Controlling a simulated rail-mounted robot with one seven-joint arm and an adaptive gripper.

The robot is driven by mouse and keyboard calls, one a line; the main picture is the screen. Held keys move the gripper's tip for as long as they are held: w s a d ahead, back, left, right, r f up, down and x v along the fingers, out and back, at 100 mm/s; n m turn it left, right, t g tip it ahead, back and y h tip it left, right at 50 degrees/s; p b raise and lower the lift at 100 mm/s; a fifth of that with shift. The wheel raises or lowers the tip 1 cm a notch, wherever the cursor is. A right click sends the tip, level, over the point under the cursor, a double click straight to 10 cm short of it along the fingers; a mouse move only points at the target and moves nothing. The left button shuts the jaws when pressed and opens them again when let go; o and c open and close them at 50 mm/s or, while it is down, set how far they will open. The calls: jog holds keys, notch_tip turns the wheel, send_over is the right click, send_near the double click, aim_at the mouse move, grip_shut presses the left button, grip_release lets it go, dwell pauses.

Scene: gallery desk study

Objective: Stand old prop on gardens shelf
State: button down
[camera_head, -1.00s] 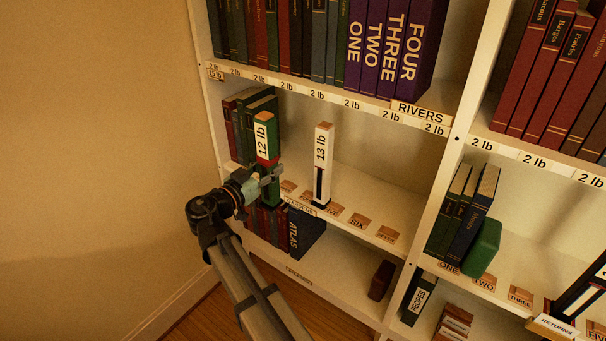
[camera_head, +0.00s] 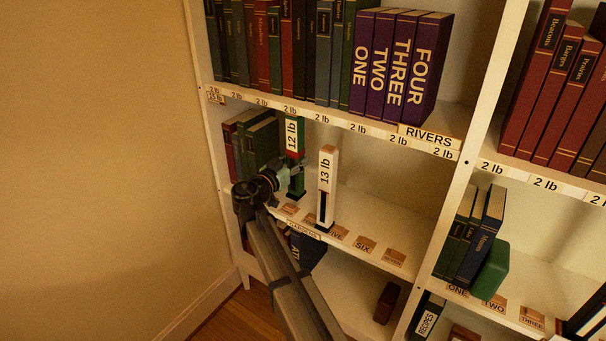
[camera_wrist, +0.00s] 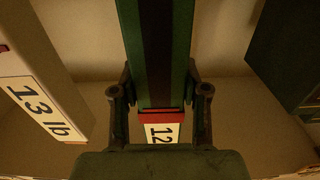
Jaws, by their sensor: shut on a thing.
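A tall green prop (camera_head: 297,170) with a red band and a white "12 lb" label is upright at the middle shelf of the left bay. My gripper (camera_head: 285,176) is shut on it, with a finger on each side in the wrist view (camera_wrist: 160,105). I cannot tell whether its dark foot touches the shelf. A white prop (camera_head: 328,165) labelled "13 lb" with a black stripe stands to its right, apart from it; it also shows at left in the wrist view (camera_wrist: 35,95).
Dark green books (camera_head: 262,140) stand left of and behind the held prop. Numbered tags, including "SIX" (camera_head: 365,245), lie along the shelf, with free room to the right. The purple RIVERS books (camera_head: 390,65) stand on the shelf above. The bay's white upright (camera_head: 462,185) bounds the right.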

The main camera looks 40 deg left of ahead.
jog(key=w+f, duration=0.4)
jog(key=f, duration=0.3)
jog(key=shift+a, duration=0.2)
jog(key=shift+f, duration=0.1)
jog(key=c, duration=0.6)
grip_release()
jog(key=s, duration=0.8)
jog(key=s+d, duration=0.1)
jog(key=s, duration=0.3)
jog(key=shift+d, duration=0.1)
